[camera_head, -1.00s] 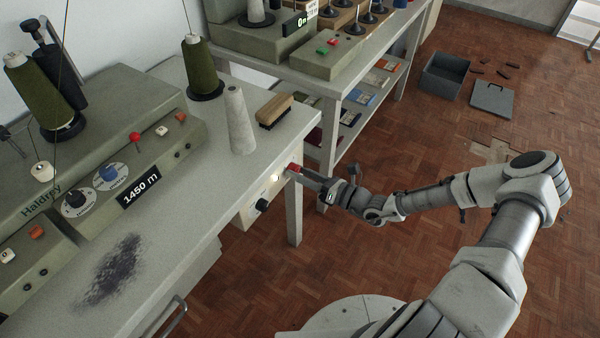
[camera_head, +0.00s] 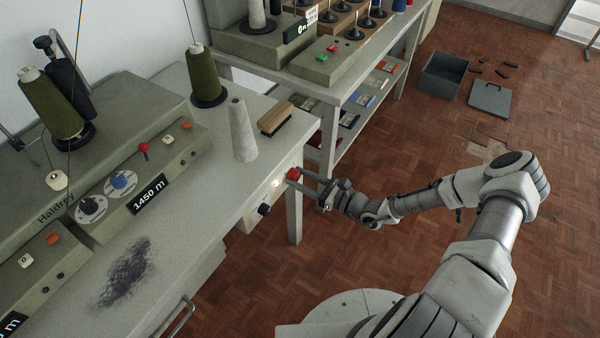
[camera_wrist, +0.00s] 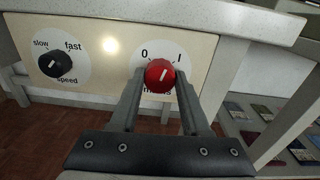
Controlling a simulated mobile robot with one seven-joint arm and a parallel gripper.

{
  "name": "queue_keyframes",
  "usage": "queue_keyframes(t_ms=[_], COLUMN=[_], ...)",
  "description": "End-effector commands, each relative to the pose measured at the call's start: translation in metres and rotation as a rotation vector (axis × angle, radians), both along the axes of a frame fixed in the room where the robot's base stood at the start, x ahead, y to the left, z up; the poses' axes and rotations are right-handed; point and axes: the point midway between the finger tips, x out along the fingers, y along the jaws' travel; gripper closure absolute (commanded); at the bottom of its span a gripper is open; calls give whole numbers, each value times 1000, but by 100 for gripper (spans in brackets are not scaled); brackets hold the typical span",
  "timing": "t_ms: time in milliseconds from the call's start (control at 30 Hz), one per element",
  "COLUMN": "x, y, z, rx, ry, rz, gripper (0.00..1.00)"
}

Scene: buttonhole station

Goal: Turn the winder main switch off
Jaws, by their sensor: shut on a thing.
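The winder main switch is a red round knob (camera_wrist: 160,73) with a white pointer line, on the cream front panel (camera_wrist: 205,52) under the table top. The marks 0, on the left, and I, on the right, stand above it. Its pointer leans up and to the right, toward the I. The label below is mostly hidden by the knob and my fingers. My gripper (camera_wrist: 160,82) is shut on the knob, one finger on each side. In the head view the red knob (camera_head: 292,174) shows at the table's front, with my gripper reaching it from the right.
A black speed knob (camera_wrist: 55,64) and a glowing lamp (camera_wrist: 110,45) are left of the switch. Above, on the table, stand a grey cone (camera_head: 241,135) and a brush (camera_head: 275,118). A shelved table (camera_head: 345,88) stands behind.

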Motion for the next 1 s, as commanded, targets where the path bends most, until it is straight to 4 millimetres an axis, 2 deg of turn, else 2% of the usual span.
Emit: queue_keyframes(t_ms=[1000], x=[0], y=[0], z=[2], rx=[-536], ry=[-737], rz=[0], gripper=[100])
